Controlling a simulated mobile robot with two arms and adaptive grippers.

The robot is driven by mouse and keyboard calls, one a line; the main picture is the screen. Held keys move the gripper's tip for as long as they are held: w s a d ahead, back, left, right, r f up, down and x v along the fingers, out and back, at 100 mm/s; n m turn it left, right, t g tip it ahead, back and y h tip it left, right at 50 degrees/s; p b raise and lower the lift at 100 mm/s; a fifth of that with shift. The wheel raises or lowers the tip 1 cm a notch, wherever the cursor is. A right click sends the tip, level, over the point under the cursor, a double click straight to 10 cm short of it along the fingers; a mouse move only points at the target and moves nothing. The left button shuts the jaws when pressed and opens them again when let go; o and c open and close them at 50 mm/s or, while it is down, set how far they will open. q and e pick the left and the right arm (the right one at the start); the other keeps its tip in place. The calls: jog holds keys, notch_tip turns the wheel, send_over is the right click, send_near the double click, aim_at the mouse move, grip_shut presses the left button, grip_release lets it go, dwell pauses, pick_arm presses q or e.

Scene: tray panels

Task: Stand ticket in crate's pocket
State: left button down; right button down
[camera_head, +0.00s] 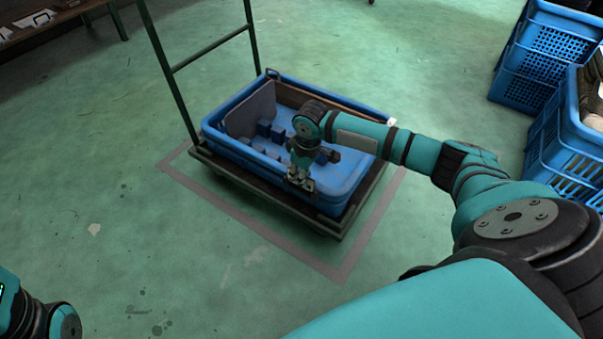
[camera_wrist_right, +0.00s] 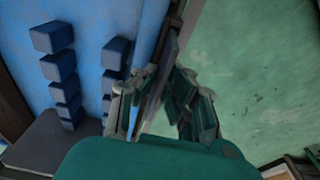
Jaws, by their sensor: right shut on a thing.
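The blue crate (camera_head: 345,192) sits on a dark trolley. My right gripper (camera_head: 300,180) points down at the crate's near long wall, close to its rim. In the right wrist view, its fingers (camera_wrist_right: 160,100) are shut on a thin, dark, flat piece, seen nearly edge-on, which I take for the ticket (camera_wrist_right: 157,88). The fingers hide much of it. The crate's blue inside (camera_wrist_right: 95,15) lies to the left of the fingers, the green floor to the right. I cannot make out the pocket, nor tell whether the ticket is in it. My left gripper is out of view.
Blue blocks (camera_wrist_right: 52,37) stand in rows inside the crate, beside a grey panel (camera_head: 252,110). The trolley (camera_head: 215,168) has an upright handle frame (camera_head: 212,50) at its far left. More blue crates (camera_head: 545,55) stand at the right. Floor at the left is clear.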

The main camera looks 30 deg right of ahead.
dwell(0.3)
jog(key=shift+f, duration=0.1)
jog(key=shift+f, duration=0.45)
jog(key=c, duration=1.4)
grip_release()
jog(key=shift+r, duration=0.1)
jog(key=r, duration=0.4)
jog(key=s+r, duration=0.1)
jog(key=r, duration=0.6)
jog(key=shift+s+d+r, duration=0.15)
jog(key=shift+d+r, duration=0.1)
jog(key=shift+r, duration=0.1)
